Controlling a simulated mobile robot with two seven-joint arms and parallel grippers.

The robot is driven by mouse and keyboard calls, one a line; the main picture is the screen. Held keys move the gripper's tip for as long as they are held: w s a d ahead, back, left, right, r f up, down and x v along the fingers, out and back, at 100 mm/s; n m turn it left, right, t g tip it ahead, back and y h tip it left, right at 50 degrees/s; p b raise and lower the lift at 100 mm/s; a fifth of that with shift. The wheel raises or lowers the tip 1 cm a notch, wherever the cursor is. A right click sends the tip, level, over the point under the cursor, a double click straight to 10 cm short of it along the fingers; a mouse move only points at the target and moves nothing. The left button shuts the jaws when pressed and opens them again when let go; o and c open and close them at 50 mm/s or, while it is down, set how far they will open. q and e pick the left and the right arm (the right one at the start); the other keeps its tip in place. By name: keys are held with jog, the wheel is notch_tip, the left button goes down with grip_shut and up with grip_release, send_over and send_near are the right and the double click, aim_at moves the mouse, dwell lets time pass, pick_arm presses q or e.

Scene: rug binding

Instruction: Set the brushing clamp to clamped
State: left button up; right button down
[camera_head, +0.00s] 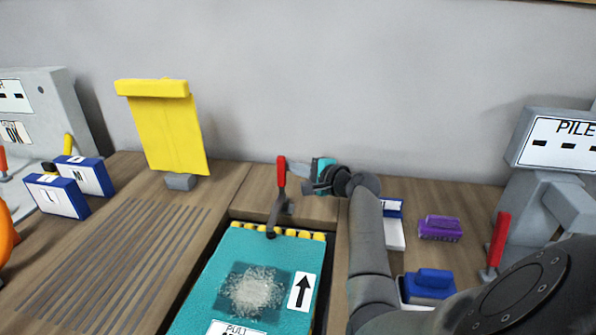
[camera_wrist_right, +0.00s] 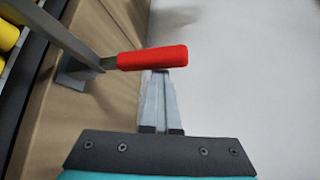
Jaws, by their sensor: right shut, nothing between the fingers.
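The brushing clamp (camera_head: 278,208) stands at the back edge of the teal rug piece (camera_head: 215,270), and its red handle (camera_head: 281,172) points upright in the head view. Its dark arm reaches forward to the rug's back edge. My right gripper (camera_head: 290,164) is shut and empty, with its fingertips beside the red handle, on its right. In the right wrist view the shut fingers (camera_wrist_right: 161,78) end close to the red handle (camera_wrist_right: 152,58); I cannot tell whether they touch it. My left gripper is not in view.
A yellow panel (camera_head: 165,125) stands at the back left, near blue-and-white boxes (camera_head: 56,195). A purple brush (camera_head: 440,227) and a blue brush (camera_head: 431,284) lie right of my arm. A grey machine labelled PILE (camera_head: 562,140) stands at the right, beside another red handle (camera_head: 498,240).

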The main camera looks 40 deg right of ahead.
jog(key=shift+a+f+y, duration=0.2)
jog(key=shift+a+y, duration=0.1)
jog(key=shift+a, duration=0.05)
jog(key=p+v, duration=0.2)
jog(key=v, duration=1.3)
jog(key=shift+s+r+p, duration=0.2)
jog(key=shift+p, duration=0.15)
jog(key=shift+d, duration=0.1)
